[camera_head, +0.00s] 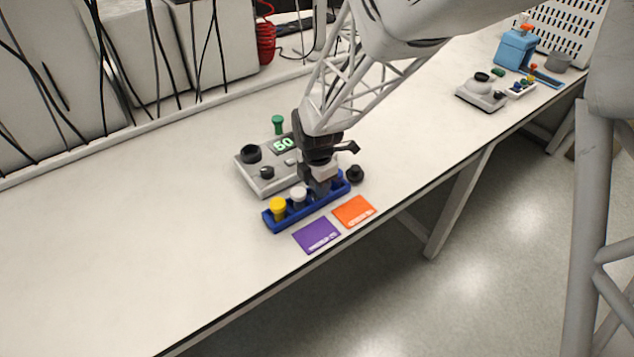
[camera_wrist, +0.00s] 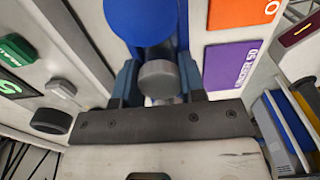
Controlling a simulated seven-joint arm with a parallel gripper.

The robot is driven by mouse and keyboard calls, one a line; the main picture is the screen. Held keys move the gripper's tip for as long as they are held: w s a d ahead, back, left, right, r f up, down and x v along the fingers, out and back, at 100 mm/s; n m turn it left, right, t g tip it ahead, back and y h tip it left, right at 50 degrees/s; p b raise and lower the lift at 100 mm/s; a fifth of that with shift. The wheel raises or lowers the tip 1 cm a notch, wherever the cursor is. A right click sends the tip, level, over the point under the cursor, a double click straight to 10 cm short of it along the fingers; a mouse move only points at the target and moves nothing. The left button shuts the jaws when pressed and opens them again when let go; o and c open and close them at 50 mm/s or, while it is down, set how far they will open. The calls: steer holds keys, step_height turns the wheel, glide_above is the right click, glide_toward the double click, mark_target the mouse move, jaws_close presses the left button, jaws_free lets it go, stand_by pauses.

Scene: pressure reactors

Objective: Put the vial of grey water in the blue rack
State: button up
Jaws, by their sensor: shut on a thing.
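The blue rack (camera_head: 312,210) lies on the bench in the head view. It holds a yellow-capped vial (camera_head: 278,207) at its left end and a white-capped vial (camera_head: 298,196) beside it. My gripper (camera_head: 321,186) is low over the rack's right part, to the right of the white-capped vial. In the wrist view my gripper (camera_wrist: 158,88) is shut on a vial with a grey cap (camera_wrist: 158,78). Its lower part is hidden, so I cannot tell whether it is fully seated in the rack. A large blue rounded thing (camera_wrist: 140,20) shows just beyond it.
A grey device (camera_head: 262,176) with a green "50" display stands close behind the rack. A green-capped item (camera_head: 277,124) is behind it. A black knob-like thing (camera_head: 355,174) is right of the rack. Purple (camera_head: 317,235) and orange (camera_head: 354,212) cards lie in front, near the bench edge. The left bench is clear.

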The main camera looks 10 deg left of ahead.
steer(key=shift+f, duration=0.1)
steer(key=o, duration=1.5)
steer(key=shift+o, duration=0.2)
steer(key=shift+r, duration=3.55)
